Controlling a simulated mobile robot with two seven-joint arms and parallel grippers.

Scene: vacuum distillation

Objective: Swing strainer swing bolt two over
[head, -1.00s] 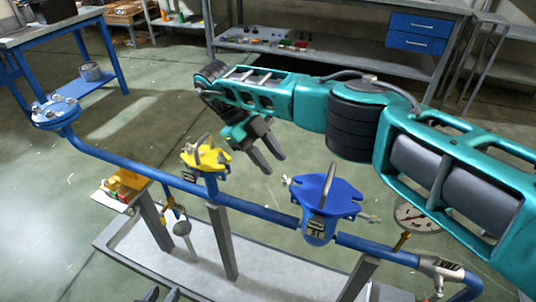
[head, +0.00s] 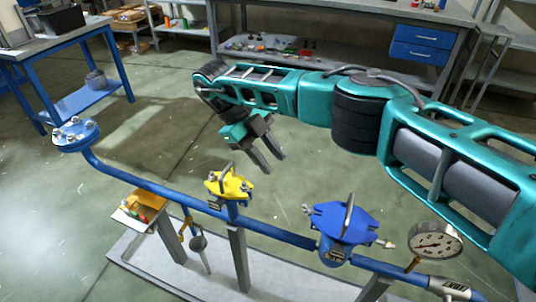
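Two strainer-like fittings stand on the blue pipe (head: 150,182). One has a yellow lid (head: 232,188) with a raised handle. The other has a blue lid (head: 335,226) with an upright handle and a light bolt-like piece (head: 386,243) sticking out at its right. Individual swing bolts are too small to tell apart. My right gripper (head: 273,165) hangs in the air, up and behind the two lids as seen here, its fingers apart and empty. It touches neither lid. My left gripper is not in view.
A pressure gauge (head: 434,241) stands right of the blue lid, below my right arm. A bolted blue flange (head: 76,133) ends the pipe at left. A grey tray (head: 150,262) lies below. Benches line the back; the floor between is clear.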

